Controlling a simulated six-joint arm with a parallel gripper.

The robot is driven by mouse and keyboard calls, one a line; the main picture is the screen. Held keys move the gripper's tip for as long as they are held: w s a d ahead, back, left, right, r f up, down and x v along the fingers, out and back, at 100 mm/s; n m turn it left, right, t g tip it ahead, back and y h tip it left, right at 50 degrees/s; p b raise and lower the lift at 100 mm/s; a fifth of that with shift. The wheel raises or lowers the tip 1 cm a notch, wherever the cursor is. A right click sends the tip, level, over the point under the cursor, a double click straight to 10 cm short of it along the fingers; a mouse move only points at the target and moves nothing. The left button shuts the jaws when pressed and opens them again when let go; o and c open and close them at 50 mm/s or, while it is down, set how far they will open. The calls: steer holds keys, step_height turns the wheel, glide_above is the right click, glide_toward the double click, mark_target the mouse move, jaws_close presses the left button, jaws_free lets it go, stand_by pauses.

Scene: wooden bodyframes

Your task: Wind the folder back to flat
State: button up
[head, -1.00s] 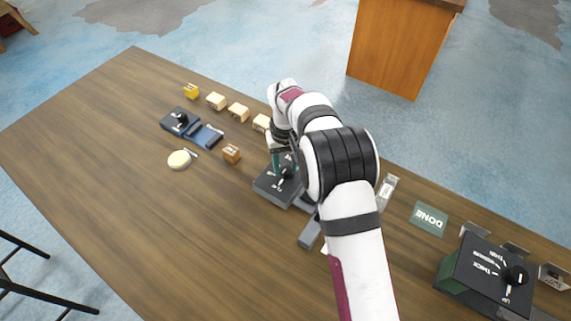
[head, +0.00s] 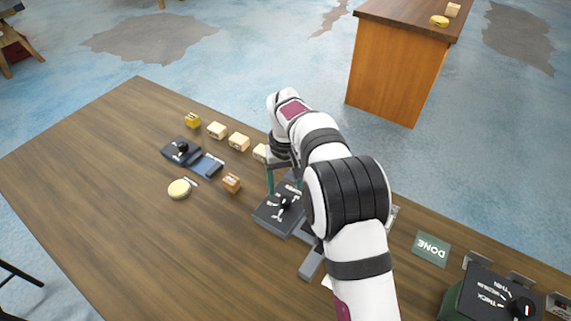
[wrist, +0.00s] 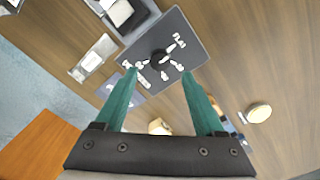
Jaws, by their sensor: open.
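A dark box with a black knob and white markings, which seems to be the folder (head: 268,216), sits on the table under my arm. Its knob (head: 285,202) is on the top face. In the wrist view the dark box (wrist: 190,38) lies ahead of the fingers, with its knob (wrist: 159,58) between and just beyond the fingertips. My gripper (head: 283,187) is open and empty, its teal fingers apart; it also shows in the wrist view (wrist: 160,73). The fingers look clear of the knob. My arm hides the box's right side in the head view.
A blue device with a knob (head: 181,152), a round cream disc (head: 179,189), an orange-brown block (head: 232,183) and several pale blocks (head: 239,142) are left. A green DONE plate (head: 431,249) and a dial box (head: 484,296) are right. The table's front left is bare.

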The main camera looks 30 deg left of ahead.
mark_target(286, 199)
step_height(286, 199, up, 11)
steer(key=shift+d+f, duration=0.1)
stand_by(0.3)
steer(key=s+d+r+m, duration=0.2)
steer(key=s+d+m, duration=0.1)
steer(key=d, duration=0.5)
steer(key=s+d+r+m+y, duration=0.1)
steer(key=s+d+r+m, duration=0.15)
steer(key=d, duration=0.55)
steer(key=s+d+r+m, duration=0.2)
steer(key=d+r+m, duration=0.1)
steer(key=d, duration=0.5)
steer(key=s+d+f+m, duration=0.3)
steer(key=s+d, duration=0.1)
steer(key=s, duration=0.4)
steer(key=s+d+f+m, duration=0.3)
steer(key=s+d, duration=0.2)
steer(key=s, duration=0.3)
steer(key=shift+s+f+y, duration=0.15)
steer(key=shift+f+y, duration=0.25)
